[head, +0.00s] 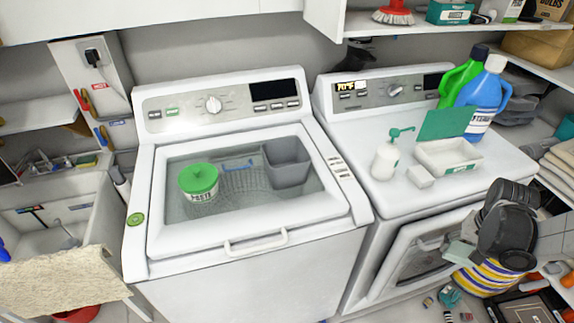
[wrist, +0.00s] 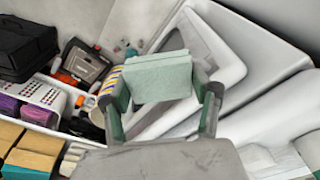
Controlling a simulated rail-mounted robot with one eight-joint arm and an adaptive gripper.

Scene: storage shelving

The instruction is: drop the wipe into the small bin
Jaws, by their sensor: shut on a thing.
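The wipe is a pale green folded pad, seen in the head view (head: 459,252) at the lower right and in the wrist view (wrist: 160,78) at the centre. My gripper (head: 468,241) is shut on it, with one finger at each side in the wrist view (wrist: 162,94). It holds the wipe in front of the right-hand machine, below its top. The small bin (head: 287,162), a grey open box, stands on the left machine's glass lid, well to the left of my gripper. The bin does not show clearly in the wrist view.
A green-lidded tub (head: 199,182) stands left of the bin. The right machine's top holds a pump bottle (head: 385,161), a white box with a raised green lid (head: 447,157), a small white block (head: 420,176) and detergent jugs (head: 486,93). A striped basket (head: 490,277) stands below my arm.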

